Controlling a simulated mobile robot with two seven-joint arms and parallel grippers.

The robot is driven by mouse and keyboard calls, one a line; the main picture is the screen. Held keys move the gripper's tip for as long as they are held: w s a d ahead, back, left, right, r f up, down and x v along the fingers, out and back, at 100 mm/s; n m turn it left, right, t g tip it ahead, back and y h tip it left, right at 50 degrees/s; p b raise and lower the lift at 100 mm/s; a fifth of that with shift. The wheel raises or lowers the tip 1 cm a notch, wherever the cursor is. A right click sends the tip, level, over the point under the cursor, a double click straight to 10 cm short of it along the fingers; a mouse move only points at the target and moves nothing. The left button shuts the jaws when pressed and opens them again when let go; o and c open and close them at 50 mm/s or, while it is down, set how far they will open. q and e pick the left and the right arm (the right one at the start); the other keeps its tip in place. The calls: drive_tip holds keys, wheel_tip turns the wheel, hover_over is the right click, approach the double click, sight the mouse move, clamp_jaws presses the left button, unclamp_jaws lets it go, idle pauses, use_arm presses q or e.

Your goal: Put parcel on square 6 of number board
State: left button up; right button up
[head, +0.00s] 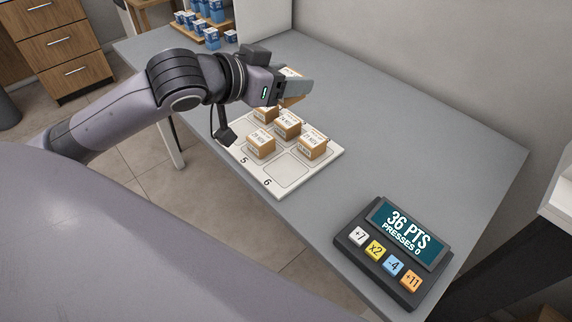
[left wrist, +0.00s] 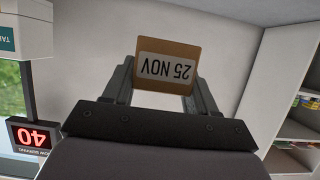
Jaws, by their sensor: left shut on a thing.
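The number board (head: 283,189) is a white board with marked squares on the grey counter. Square 6 (head: 286,168) is empty, at the board's near edge. Small brown parcels with white labels stand on other squares: one (head: 260,149) by the number 5, one (head: 312,150) behind square 6, and others farther back. My left gripper (head: 292,92) is shut on a parcel, held above the far part of the board and partly hidden by a finger. In the left wrist view this parcel (left wrist: 167,66) reads "25 NOV", between the two fingers. My right gripper is not in view.
A dark keypad (head: 393,252) reading "36 PTS, PRESSES 0" stands on the counter, right of the board. Blue and white boxes (head: 212,38) stand on a wooden rack at the back left.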

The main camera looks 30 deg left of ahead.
sight(286, 170)
use_arm(q)
wheel_tip(286, 170, down, 20)
drive_tip(key=b, duration=0.3)
drive_tip(key=shift+r, duration=0.2)
drive_tip(key=shift+f, duration=0.1)
drive_tip(key=o, duration=1.1)
drive_tip(key=shift+s+a, duration=0.1)
drive_tip(key=shift+s, duration=0.2)
drive_tip(key=shift+v, duration=5.75)
wheel_tip(286, 170, down, 12)
drive_tip(key=s+n+y, duration=0.1)
drive_tip(key=s+y, duration=0.1)
drive_tip(key=s, duration=0.1)
drive_tip(key=s+d+f, duration=0.1)
drive_tip(key=d+f, duration=0.1)
drive_tip(key=f, duration=0.1)
drive_tip(key=s+d+f+g, duration=0.1)
drive_tip(key=s+d+f, duration=0.1)
drive_tip(key=f, duration=0.1)
drive_tip(key=s+d+f+g, duration=0.1)
drive_tip(key=d+f, duration=0.2)
drive_tip(key=f, duration=0.1)
drive_tip(key=shift+s, duration=0.4)
